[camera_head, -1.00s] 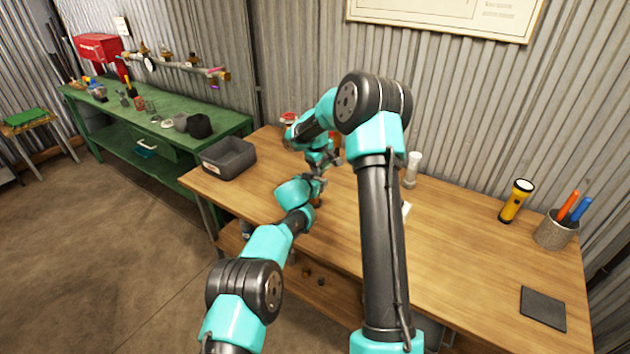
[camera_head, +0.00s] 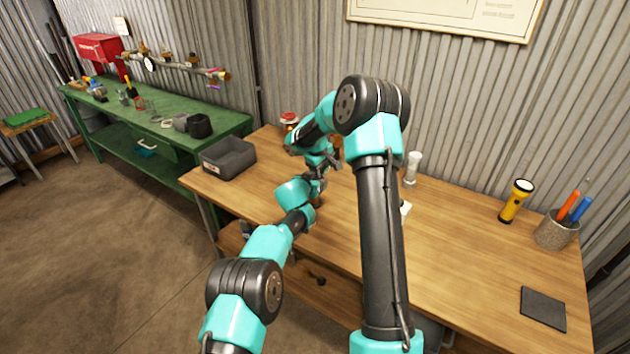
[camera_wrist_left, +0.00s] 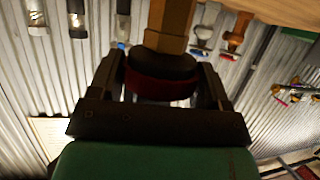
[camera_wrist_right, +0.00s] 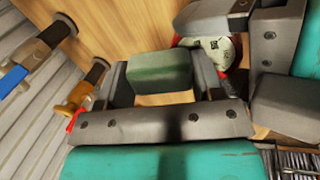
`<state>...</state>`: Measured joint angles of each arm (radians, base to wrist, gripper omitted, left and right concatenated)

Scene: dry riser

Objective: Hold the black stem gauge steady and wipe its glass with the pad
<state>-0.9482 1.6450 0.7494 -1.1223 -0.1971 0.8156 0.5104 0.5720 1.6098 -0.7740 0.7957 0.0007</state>
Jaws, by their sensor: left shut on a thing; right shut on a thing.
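The gauge (camera_wrist_left: 163,82) is in my left gripper (camera_wrist_left: 160,94), a dark round body with a reddish rim and a brass-coloured stem. In the right wrist view its white dial (camera_wrist_right: 219,49) with dark marks shows, partly covered by the fingers. My right gripper (camera_wrist_right: 162,92) is shut on a grey-green block-like pad (camera_wrist_right: 160,72). The pad is close beside the dial; I cannot tell whether they touch. In the head view the left gripper (camera_head: 316,184) and right gripper (camera_head: 328,161) are close together above the table, and the gauge and pad cannot be made out.
The wooden table (camera_head: 460,235) carries a grey bin (camera_head: 228,158), a red-capped jar (camera_head: 289,120), a clear cylinder (camera_head: 412,168), a yellow flashlight (camera_head: 516,201), a pen cup (camera_head: 556,231) and a dark flat mat (camera_head: 543,309). The table's right half is mostly clear.

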